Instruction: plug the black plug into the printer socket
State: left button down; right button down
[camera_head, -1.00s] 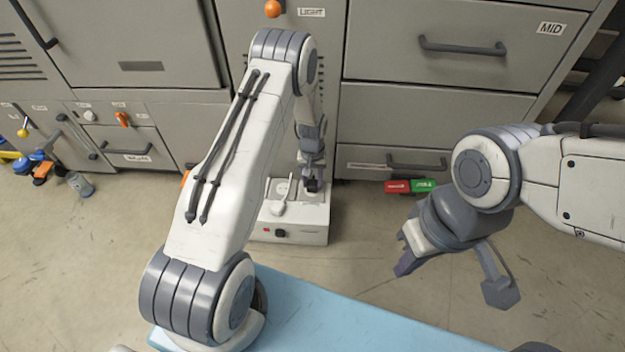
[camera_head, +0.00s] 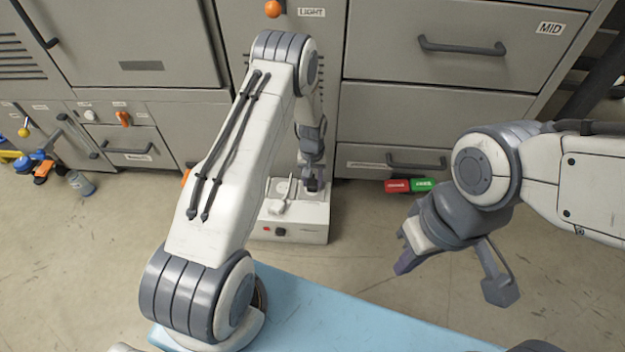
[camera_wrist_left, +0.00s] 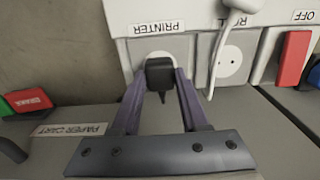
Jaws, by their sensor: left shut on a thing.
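My left gripper (camera_head: 313,184) is shut on the black plug (camera_wrist_left: 160,73), at the top of the white socket box (camera_head: 310,232). In the left wrist view the plug is between the two purple fingers, in front of the socket plate (camera_wrist_left: 180,48) under the PRINTER label (camera_wrist_left: 158,28). The plug covers most of the printer socket; a pale rim shows above it. I cannot tell whether its pins are in. My right gripper (camera_head: 450,272) is open and empty, in the air to the right of the box.
A second socket (camera_wrist_left: 233,60) sits beside the printer one, with a white plug and cable (camera_wrist_left: 222,50) hanging near it. A red switch (camera_wrist_left: 293,58) is further right. Grey cabinets (camera_head: 440,110) stand behind. Red and green blocks (camera_head: 410,185) lie on the floor by them.

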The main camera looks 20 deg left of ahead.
aim_at(312, 183)
pick_arm(q)
jog(key=shift+f, duration=0.35)
dwell(0.5)
grip_release()
jog(key=shift+r, duration=0.1)
jog(key=shift+r+p, duration=3.1)
jog(key=shift+r, duration=0.35)
